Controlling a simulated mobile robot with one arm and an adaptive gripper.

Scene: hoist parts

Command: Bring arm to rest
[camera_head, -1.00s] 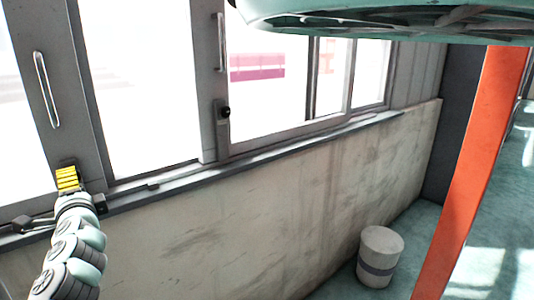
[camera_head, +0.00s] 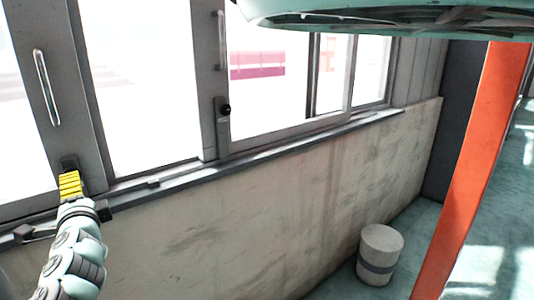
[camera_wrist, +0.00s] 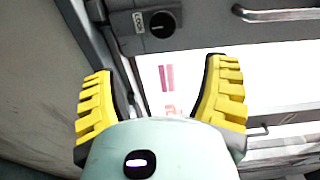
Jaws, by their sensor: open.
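My gripper (camera_head: 70,183) is at the lower left in the head view, in front of the window frame near the sill. In the wrist view, its two yellow ridged fingers (camera_wrist: 160,105) stand wide apart with nothing between them. Part of my arm shows below it in the head view. A round black knob on a grey plate labelled LOCK (camera_wrist: 160,25) is beyond the fingers in the wrist view.
The window (camera_head: 150,80) has a metal handle (camera_head: 46,88) on its left frame and a ledge (camera_head: 250,160) below. A white cylinder (camera_head: 379,255) stands on the floor by the wall. An orange post (camera_head: 472,170) rises at the right. A teal structure overhangs the top.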

